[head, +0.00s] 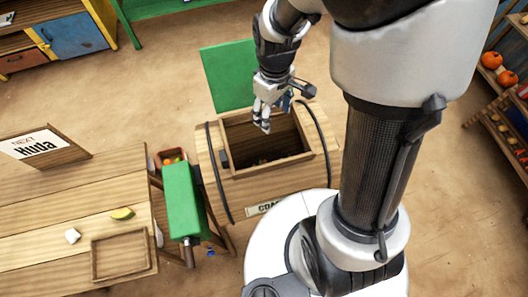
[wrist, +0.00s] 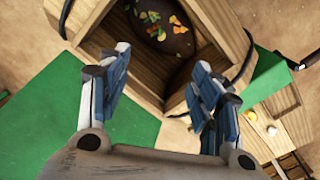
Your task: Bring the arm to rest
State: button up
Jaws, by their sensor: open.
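My gripper (head: 268,115) is above the open wooden compost barrel (head: 215,185), near the far part of its opening. In the wrist view my gripper (wrist: 165,95) has its two blue-padded fingers wide apart with nothing between them. Dark soil with orange, yellow and green scraps (wrist: 165,25) lies inside the barrel, well beyond the fingertips. The barrel's green lid (head: 227,75) stands open behind the opening. The label on the barrel's front is partly hidden by my base.
A plank table (head: 50,215) at left holds an empty wooden tray (head: 122,254), a yellow-green item (head: 122,213), a white item (head: 72,236) and a sign (head: 45,145). A green box-like part (head: 183,200) stands between table and barrel. Shelves with pumpkins (head: 492,60) are at right. Floor behind the barrel is clear.

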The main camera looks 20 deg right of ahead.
dwell(0.4)
jog(key=s+r+m+t+b, duration=0.4)
jog(key=s+r+m+b, duration=0.2)
jog(key=s+r, duration=0.5)
jog(key=s+b, duration=0.1)
jog(key=s, duration=0.3)
jog(key=shift+r+m+t, duration=0.2)
jog(key=shift+m+t, duration=0.1)
jog(key=shift+c, duration=0.3)
